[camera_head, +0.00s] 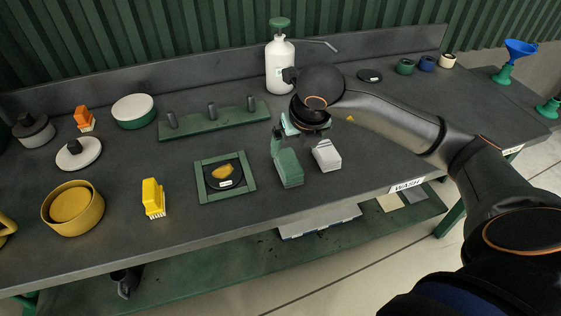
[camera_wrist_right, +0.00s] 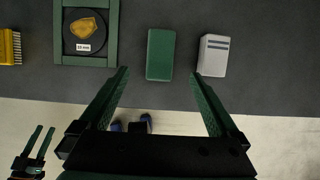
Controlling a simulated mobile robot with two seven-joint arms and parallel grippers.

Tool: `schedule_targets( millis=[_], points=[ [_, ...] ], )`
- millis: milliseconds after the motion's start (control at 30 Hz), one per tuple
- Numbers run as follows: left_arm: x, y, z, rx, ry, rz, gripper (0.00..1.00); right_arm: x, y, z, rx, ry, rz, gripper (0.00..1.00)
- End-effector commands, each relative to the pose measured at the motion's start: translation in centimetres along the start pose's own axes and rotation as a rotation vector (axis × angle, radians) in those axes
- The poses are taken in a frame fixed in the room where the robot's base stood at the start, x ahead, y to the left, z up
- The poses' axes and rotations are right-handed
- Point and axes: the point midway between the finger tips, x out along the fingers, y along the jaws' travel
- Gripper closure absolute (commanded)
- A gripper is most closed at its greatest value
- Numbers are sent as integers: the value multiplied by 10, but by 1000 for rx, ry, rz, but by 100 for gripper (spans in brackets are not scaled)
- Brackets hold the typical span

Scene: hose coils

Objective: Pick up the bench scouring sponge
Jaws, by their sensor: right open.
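The green block (camera_head: 288,167), which looks like the scouring sponge, lies on the dark bench near its front edge. It also shows in the right wrist view (camera_wrist_right: 160,55), upper middle. A pale grey block (camera_head: 326,155) with dark stripes lies just right of it, a small gap apart; the wrist view shows it too (camera_wrist_right: 213,55). My right gripper (camera_wrist_right: 159,75) is open and empty, its green fingers spread on either side of the green block's line. In the head view the gripper (camera_head: 298,140) hangs over the blocks' far side. My left gripper (camera_wrist_right: 40,140) shows small at lower left, fingers apart.
A green-framed dish with a yellow piece (camera_head: 222,172) lies left of the green block. A yellow brush (camera_head: 153,198) and yellow bowl (camera_head: 72,208) stand farther left. A green peg rack (camera_head: 213,119) and white spray bottle (camera_head: 280,65) stand behind. The bench's front edge is close.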

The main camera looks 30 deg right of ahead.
Motion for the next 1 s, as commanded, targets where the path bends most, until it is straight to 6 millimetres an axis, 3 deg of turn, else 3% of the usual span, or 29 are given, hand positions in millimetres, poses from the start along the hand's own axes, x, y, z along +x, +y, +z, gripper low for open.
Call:
schedule_targets(
  millis=[200, 467, 700, 1000],
  points=[
    [0, 3, 7, -1, -12, 6, 50, 42, 1, -2, -1, 7, 1, 3],
    [0, 3, 7, -1, -14, 6, 50, 63, 1, -1, -3, 6, 4, 3],
    [0, 2, 8, 0, -14, 4, 50, 99, 0, 0, -2, 7, 5, 3],
    [1, 0, 7, 1, -12, 1, 50, 110, 0, 0, -4, 4, 5, 3]
  ],
)
